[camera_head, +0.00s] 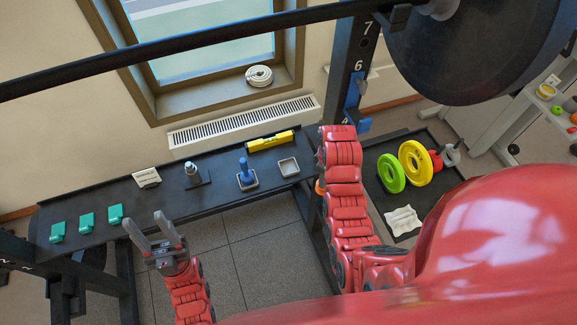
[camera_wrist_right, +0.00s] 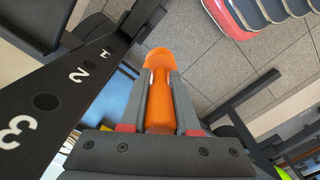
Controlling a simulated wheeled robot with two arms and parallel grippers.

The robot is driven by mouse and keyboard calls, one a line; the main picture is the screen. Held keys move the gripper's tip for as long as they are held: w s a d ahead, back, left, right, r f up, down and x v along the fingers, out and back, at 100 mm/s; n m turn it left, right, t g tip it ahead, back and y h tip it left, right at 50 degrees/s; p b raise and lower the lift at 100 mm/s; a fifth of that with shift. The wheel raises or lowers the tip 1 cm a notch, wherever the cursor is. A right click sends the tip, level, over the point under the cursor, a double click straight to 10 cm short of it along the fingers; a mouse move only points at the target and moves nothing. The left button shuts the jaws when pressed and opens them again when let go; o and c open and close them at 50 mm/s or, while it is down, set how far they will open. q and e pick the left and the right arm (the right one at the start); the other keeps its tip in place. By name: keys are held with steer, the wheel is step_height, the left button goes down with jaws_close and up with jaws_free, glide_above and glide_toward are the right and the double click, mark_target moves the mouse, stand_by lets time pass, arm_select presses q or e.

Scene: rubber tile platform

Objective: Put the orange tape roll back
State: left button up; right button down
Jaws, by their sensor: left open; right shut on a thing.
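My right gripper (camera_wrist_right: 160,76) is shut on the orange tape roll (camera_wrist_right: 159,110), which sits between its two fingers in the right wrist view. In the head view my right arm hides that gripper, and only a sliver of the orange roll (camera_head: 319,187) shows beside the arm. My left gripper (camera_head: 146,220) is open and empty, in front of the dark shelf (camera_head: 222,196). On the shelf stand an empty grey square tray (camera_head: 288,167) and a second tray (camera_head: 247,181) holding a blue object (camera_head: 244,166).
The shelf also holds a yellow level (camera_head: 270,141), a metal-topped item (camera_head: 191,170), a white card (camera_head: 146,177) and teal items (camera_head: 86,222). A numbered rack upright (camera_head: 348,75) and barbell (camera_head: 200,42) are nearby.

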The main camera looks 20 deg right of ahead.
steer(key=shift+w+a+f+b, duration=0.15)
steer(key=shift+w+f+b, duration=0.1)
steer(key=shift+b, duration=0.1)
steer(key=w+a+b, duration=0.1)
steer(key=w+b, duration=0.2)
steer(key=w+a+f+b, duration=0.1)
steer(key=w+a+b, duration=0.1)
steer(key=w+b, duration=0.1)
steer(key=w+a+b, duration=0.2)
steer(key=w+b, duration=0.2)
steer(key=shift+w+a+f, duration=0.2)
steer(key=shift+f, duration=0.2)
steer(key=w, duration=0.1)
steer(key=w+a+f, duration=0.1)
steer(key=w, duration=0.1)
steer(key=shift+w+a+f+p, duration=0.15)
steer(key=shift+a+f+p, duration=0.15)
steer(key=shift+a+f, duration=0.1)
steer(key=shift+f, duration=0.25)
steer(key=c, duration=0.7)
jaws_free()
